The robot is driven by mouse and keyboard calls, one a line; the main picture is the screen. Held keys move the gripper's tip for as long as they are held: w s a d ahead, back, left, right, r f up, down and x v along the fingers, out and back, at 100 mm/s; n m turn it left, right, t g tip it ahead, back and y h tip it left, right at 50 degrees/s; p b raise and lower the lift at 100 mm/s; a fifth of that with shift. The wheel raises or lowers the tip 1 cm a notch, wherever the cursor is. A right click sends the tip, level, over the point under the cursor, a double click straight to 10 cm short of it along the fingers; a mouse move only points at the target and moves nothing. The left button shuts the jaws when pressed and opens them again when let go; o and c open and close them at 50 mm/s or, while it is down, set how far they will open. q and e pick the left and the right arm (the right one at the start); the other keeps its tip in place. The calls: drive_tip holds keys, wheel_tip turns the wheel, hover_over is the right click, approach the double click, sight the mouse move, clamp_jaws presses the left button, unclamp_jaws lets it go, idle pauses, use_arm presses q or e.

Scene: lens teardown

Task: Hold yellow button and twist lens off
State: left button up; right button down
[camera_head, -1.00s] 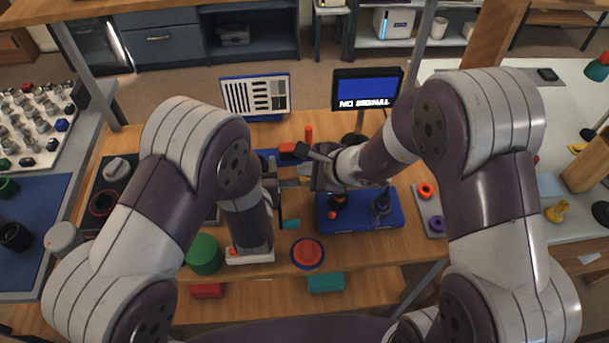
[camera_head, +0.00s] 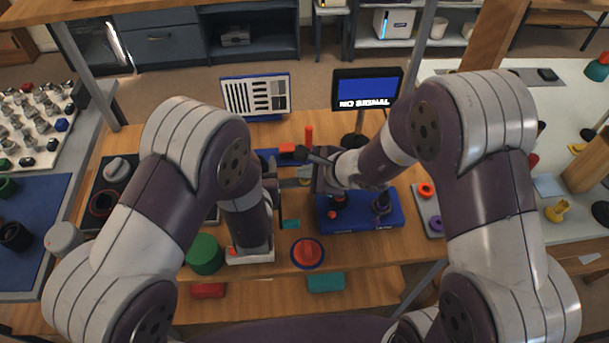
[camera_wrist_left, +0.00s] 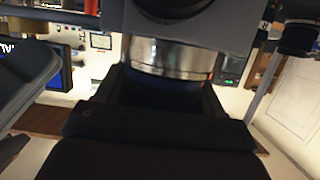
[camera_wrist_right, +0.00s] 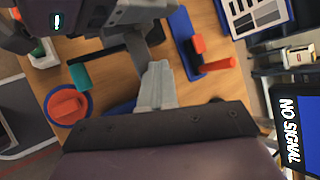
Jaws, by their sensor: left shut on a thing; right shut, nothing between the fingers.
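In the left wrist view a dark cylindrical body with a silver ring (camera_wrist_left: 172,58), which looks like the lens, sits between the fingers of my left gripper (camera_wrist_left: 160,90). The left gripper is shut on it. In the head view my left forearm mostly hides that grip. My right gripper (camera_head: 292,183) is shut and empty, just right of the left gripper area. Its grey fingers also show together in the right wrist view (camera_wrist_right: 157,72), apart from the dark equipment (camera_wrist_right: 100,14) at the upper left. I cannot make out the yellow button in any view.
A blue tray (camera_head: 350,224) with dark parts lies right of centre. A monitor (camera_head: 367,89) reading "NO SIGNAL" and a chart board (camera_head: 255,94) stand behind.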

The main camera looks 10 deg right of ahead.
drive_tip(key=shift+f, duration=0.1)
use_arm(q)
drive_tip(key=n+y, duration=0.2)
drive_tip(key=shift+y, duration=0.3)
drive_tip(key=shift+a+n+y, duration=0.2)
drive_tip(key=shift+n+y, duration=0.1)
drive_tip(key=shift+s+a+n+g+y, duration=0.15)
drive_tip(key=shift+n+g+y, duration=0.55)
drive_tip(key=shift+n+y, duration=0.75)
drive_tip(key=o, duration=1.3)
